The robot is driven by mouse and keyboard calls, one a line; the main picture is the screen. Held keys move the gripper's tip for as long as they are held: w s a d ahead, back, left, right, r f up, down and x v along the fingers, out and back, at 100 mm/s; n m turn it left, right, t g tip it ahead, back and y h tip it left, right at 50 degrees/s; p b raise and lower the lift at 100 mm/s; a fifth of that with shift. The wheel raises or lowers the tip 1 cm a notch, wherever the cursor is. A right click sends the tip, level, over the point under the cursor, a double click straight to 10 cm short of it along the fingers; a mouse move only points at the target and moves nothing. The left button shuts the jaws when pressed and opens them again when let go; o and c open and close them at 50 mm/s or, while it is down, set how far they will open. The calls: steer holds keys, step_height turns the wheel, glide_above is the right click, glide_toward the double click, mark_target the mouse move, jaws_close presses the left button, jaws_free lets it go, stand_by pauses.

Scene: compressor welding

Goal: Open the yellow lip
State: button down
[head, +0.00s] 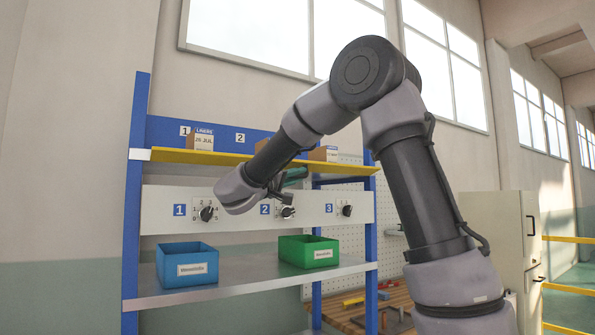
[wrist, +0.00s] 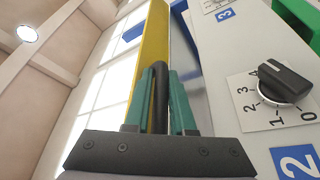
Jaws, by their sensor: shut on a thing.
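The yellow lip (head: 215,158) is a long strip along the upper shelf of the blue rack in the head view. It runs above the panel with the dials, and small cartons show just over its edge. In the wrist view the yellow lip (wrist: 155,42) stretches away beyond my fingers. My gripper (head: 297,174) is just under the lip's right half, near dial 2. In the wrist view the teal fingers of my gripper (wrist: 161,100) are shut on a black handle (wrist: 160,88) beside the lip. Where the handle attaches is hard to see.
The white panel (head: 160,220) carries dials 1, 2 and 3 (head: 346,210) close below my gripper. A blue bin (head: 187,266) and a green bin (head: 308,252) stand on the lower shelf (head: 250,278). Cartons (head: 202,142) stand on the upper shelf.

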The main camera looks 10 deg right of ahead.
steer(key=shift+w+f+m+g+h, duration=0.25)
steer(key=shift+f+m+g+h, duration=0.15)
steer(key=shift+m, duration=0.65)
steer(key=shift+w+f+m+g+h, duration=0.25)
steer(key=shift+m+h, duration=0.2)
steer(key=shift+m, duration=0.65)
steer(key=shift+w+f+m+g+h, duration=0.25)
steer(key=shift+f+m+g+h, duration=0.15)
steer(key=shift+m, duration=0.65)
steer(key=shift+r, duration=0.1)
steer(key=c, duration=0.8)
jaws_free()
steer(key=shift+w, duration=0.1)
steer(key=shift+a+f, duration=0.1)
steer(key=shift+f, duration=0.1)
